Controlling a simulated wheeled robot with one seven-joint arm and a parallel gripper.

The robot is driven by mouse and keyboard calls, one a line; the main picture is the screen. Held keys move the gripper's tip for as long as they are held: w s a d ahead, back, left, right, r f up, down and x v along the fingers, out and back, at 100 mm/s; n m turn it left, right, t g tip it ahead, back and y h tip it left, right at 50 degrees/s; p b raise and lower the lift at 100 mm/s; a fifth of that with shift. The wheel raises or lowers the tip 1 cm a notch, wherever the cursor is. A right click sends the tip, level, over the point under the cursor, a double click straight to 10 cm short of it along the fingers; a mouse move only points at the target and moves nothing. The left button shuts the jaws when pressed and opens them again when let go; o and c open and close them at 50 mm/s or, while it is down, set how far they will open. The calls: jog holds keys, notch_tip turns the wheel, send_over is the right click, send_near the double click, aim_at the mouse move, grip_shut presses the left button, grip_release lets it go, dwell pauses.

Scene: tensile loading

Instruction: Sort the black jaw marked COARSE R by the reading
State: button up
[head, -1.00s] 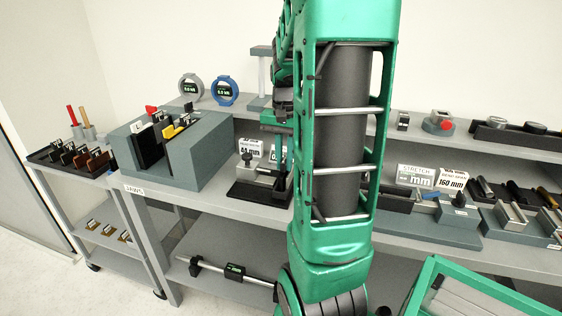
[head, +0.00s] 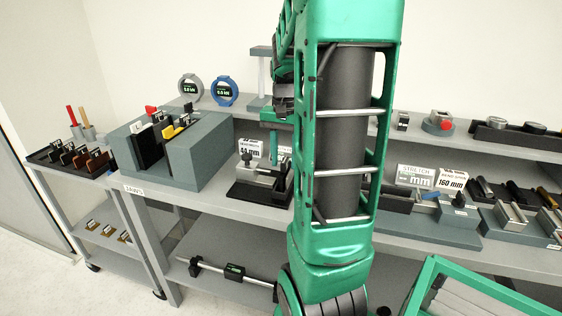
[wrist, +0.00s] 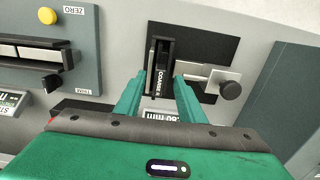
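The black jaw marked COARSE R (wrist: 161,78) sits in the small measuring fixture, on its black base (wrist: 212,42), in the wrist view. My gripper (wrist: 158,88) has its two green fingers apart, one on each side of the jaw's near end; contact is not visible. In the head view the fixture (head: 262,176) stands on the bench beside my arm, which hides part of that area.
The grey jaw rack (head: 200,150) stands left of the fixture, with coloured and dark pieces in it. A tray of brown and black jaws (head: 75,155) is on the left cart. A black knob (wrist: 230,90) sticks out right of the jaw. A yellow ZERO button (wrist: 47,16) is at upper left.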

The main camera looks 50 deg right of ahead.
notch_tip(320, 180, up, 11)
dwell(0.4)
jog(key=shift+a+f, duration=0.1)
jog(key=s+a+f+n, duration=0.3)
jog(key=s+a+f, duration=0.3)
jog(key=s+a, duration=0.1)
jog(key=s+a+f+n, duration=0.4)
jog(key=s+a+f, duration=0.1)
jog(key=a, duration=0.4)
jog(key=shift+s+a+f, duration=0.25)
jog(key=shift+s+f, duration=0.1)
jog(key=shift+s, duration=0.55)
jog(key=shift+w+f, duration=0.25)
jog(key=shift+w, duration=0.35)
